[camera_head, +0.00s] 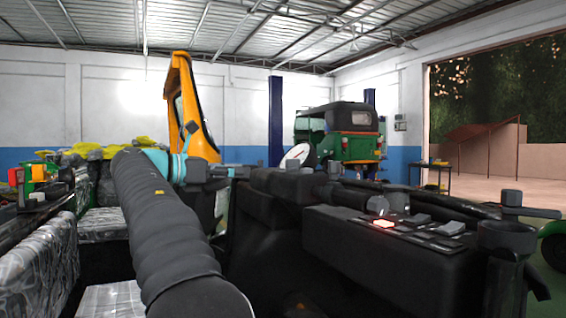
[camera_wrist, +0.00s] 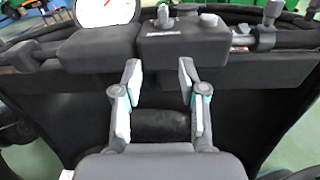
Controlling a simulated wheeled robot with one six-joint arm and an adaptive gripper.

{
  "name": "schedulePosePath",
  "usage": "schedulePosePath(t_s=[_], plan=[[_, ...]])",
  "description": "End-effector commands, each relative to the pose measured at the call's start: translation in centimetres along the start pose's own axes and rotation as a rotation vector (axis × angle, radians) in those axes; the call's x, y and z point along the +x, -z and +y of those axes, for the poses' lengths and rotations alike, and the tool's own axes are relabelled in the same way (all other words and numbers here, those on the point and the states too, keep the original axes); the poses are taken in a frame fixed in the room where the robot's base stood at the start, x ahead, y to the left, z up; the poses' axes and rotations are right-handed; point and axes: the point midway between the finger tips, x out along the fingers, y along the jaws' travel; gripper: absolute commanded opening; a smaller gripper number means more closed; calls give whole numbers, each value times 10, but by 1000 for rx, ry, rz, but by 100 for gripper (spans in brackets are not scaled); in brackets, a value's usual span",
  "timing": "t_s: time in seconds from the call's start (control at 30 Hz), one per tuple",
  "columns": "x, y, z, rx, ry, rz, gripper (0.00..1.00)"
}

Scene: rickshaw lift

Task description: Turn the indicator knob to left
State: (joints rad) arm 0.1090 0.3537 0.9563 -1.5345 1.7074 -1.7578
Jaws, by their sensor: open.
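A small grey upright knob (camera_wrist: 163,18), likely the indicator knob, stands on top of a dark control box (camera_wrist: 184,42) in the wrist view. A second small knob (camera_wrist: 209,19) sits to its right on the same box. My gripper (camera_wrist: 159,72) is open and empty. Its two pale fingers are apart, in front of and below the box in the picture, and the knob lies beyond their tips. In the head view my gripper (camera_head: 222,172) is at the left end of the dark handlebar assembly. I cannot make out the small knob clearly there.
A white dial with a red needle (camera_wrist: 105,11) stands left of the control box; it also shows in the head view (camera_head: 298,154). A black dashboard panel with a red-lit switch (camera_head: 383,224) is at right. Plastic-covered seats (camera_head: 45,262) are at left. A green rickshaw (camera_head: 345,140) stands behind.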

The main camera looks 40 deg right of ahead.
Motion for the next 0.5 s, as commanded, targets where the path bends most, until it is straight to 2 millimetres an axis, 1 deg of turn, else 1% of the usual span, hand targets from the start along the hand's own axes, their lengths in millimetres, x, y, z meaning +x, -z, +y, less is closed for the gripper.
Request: schedulePosePath(t_s=[0.1, 0.27, 0.37, 0.5], plan=[[0, -9, 4, -42, 49, -49, 42], [4, -14, 4, -65, 75, -73, 42], [13, -15, 3, -67, 78, -74, 42], [36, -17, 1, -65, 79, -74, 42]])
